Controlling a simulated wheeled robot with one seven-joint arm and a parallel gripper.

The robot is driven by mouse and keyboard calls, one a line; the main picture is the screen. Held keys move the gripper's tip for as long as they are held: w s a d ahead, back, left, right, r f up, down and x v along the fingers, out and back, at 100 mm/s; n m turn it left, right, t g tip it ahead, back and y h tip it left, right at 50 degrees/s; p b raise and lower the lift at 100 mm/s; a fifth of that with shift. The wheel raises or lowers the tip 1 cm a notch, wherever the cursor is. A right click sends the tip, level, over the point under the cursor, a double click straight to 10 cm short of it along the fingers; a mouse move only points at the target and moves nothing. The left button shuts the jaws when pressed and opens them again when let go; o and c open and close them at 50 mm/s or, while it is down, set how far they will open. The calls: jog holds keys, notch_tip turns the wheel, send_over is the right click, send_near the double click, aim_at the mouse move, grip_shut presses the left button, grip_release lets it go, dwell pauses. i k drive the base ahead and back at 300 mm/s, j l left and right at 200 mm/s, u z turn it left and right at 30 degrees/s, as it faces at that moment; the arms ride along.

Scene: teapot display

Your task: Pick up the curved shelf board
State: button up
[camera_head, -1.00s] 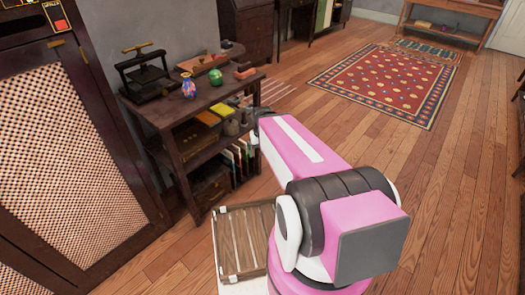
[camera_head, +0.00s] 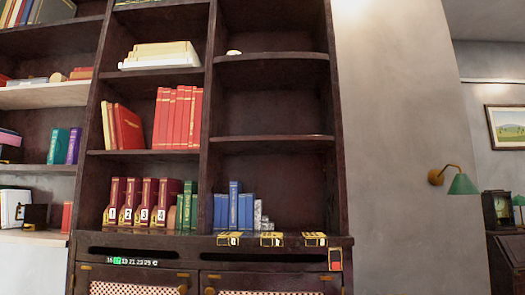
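A tall dark bookcase (camera_head: 337,120) fills the left and middle of the view. In its right column, an upper shelf board (camera_head: 285,57) and a middle shelf board (camera_head: 290,137) have front edges that look slightly bowed. I cannot tell which board, if any, is the loose curved one. A small pale object (camera_head: 233,52) lies on the upper board; the middle board looks bare. At far left, a paler board (camera_head: 45,96) carries books and small items. My gripper is not in view.
Red books (camera_head: 178,118), numbered volumes (camera_head: 142,202) and blue books (camera_head: 234,208) stand on the shelves. Several yellow-black blocks (camera_head: 271,239) lie on the ledge. A green lamp (camera_head: 463,184) juts from the wall at right.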

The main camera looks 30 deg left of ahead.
aim_at(267, 144)
jog(key=u, duration=1.75)
